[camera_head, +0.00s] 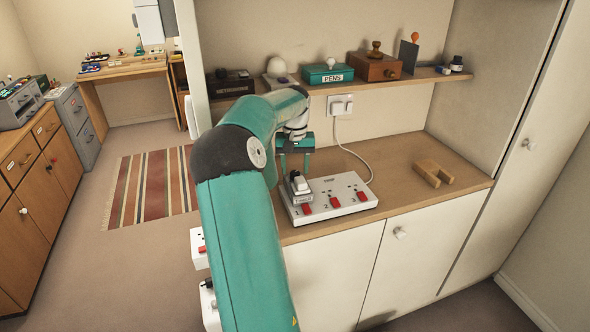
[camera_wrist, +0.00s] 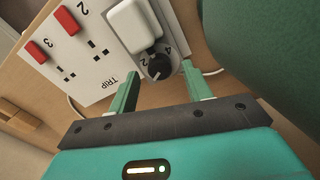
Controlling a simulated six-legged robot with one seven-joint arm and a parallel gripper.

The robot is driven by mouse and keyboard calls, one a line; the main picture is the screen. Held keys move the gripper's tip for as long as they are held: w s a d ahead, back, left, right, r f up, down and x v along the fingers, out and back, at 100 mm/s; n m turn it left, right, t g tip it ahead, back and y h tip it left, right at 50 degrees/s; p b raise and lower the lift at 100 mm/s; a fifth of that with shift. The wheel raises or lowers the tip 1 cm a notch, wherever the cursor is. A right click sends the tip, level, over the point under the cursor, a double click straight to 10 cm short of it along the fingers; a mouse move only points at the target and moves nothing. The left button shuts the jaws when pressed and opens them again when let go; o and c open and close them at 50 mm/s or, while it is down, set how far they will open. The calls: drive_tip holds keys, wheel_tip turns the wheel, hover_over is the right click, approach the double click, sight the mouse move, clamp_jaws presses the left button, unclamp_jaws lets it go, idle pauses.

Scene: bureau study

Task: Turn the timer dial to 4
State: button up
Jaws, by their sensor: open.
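The timer is a pale block plugged into the left end of a white socket strip (camera_head: 340,188), partly hidden by my gripper in the head view. In the wrist view, its black round dial (camera_wrist: 158,68) sits on a grey face with the numbers 2 and 4 beside it. A small light mark shows on the dial, but its exact reading is too small to tell. My gripper (camera_wrist: 160,71) is open, its two green fingers on either side of the dial, with no clear contact. It also shows above the timer in the head view (camera_head: 295,174).
The strip has red switches (camera_head: 335,202) and stands on a wooden counter (camera_head: 405,165). A white cable (camera_head: 358,158) runs to a wall socket (camera_head: 340,105). A wooden bracket (camera_head: 433,173) lies to the right. A shelf (camera_head: 425,76) with several items hangs above.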

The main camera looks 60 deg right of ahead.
sight(295, 172)
wheel_tip(295, 172, up, 12)
drive_tip(key=shift+r, duration=0.2)
idle(0.7)
